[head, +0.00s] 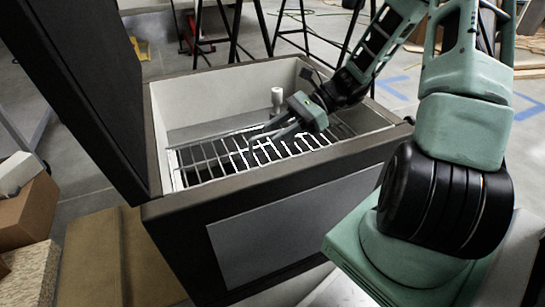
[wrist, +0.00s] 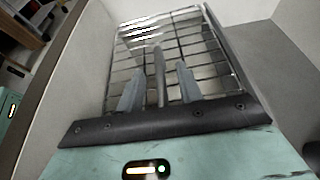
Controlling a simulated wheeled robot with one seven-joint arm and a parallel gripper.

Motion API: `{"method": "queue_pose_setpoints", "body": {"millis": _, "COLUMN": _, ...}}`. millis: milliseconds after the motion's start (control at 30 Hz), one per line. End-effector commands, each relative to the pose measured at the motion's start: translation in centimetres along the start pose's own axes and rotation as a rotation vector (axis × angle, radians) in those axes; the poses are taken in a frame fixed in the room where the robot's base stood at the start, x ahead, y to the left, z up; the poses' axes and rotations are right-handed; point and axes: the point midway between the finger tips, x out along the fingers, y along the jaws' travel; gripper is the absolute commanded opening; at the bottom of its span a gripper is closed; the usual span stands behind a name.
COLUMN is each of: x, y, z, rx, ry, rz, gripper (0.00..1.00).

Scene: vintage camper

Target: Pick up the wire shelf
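The wire shelf (head: 215,160) is a metal grid lying inside an open, light-lined box (head: 205,98). It also shows in the wrist view (wrist: 205,52), below and beyond the fingers. My gripper (head: 262,138) reaches into the box from the right, with its fingers over the shelf's middle. In the wrist view my gripper (wrist: 160,88) has its two outer fingers apart, with a narrow grey piece between them that I cannot identify. I cannot tell whether the fingertips touch the wires. No wire is clearly clamped.
The box has a dark rim and a raised dark lid (head: 75,85) on the left. A small pale knobbed piece (head: 277,96) stands near the back of the box. Cardboard boxes (head: 27,212) lie at the lower left. Dark stand legs (head: 237,35) are behind.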

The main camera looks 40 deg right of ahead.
Motion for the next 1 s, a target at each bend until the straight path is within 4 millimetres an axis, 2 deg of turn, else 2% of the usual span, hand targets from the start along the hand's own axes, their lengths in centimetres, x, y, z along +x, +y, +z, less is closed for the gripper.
{"method": "queue_pose_setpoints", "body": {"millis": 167, "x": -0.01, "y": 0.0, "z": 0.08, "rx": 0.0, "ry": 0.0, "rz": 0.0, "gripper": 0.36}}
{"method": "queue_pose_setpoints", "body": {"millis": 200, "x": -0.02, "y": 0.0, "z": 0.07, "rx": 0.0, "ry": 0.0, "rz": 0.0, "gripper": 0.3}}
{"method": "queue_pose_setpoints", "body": {"millis": 300, "x": -0.03, "y": 0.0, "z": 0.06, "rx": 0.0, "ry": 0.0, "rz": 0.0, "gripper": 0.03}}
{"method": "queue_pose_setpoints", "body": {"millis": 333, "x": -0.03, "y": 0.0, "z": 0.06, "rx": 0.0, "ry": 0.001, "rz": 0.0, "gripper": 0.0}}
{"method": "queue_pose_setpoints", "body": {"millis": 1000, "x": -0.04, "y": 0.02, "z": 0.02, "rx": 0.0, "ry": 0.001, "rz": 0.0, "gripper": 0.0}}
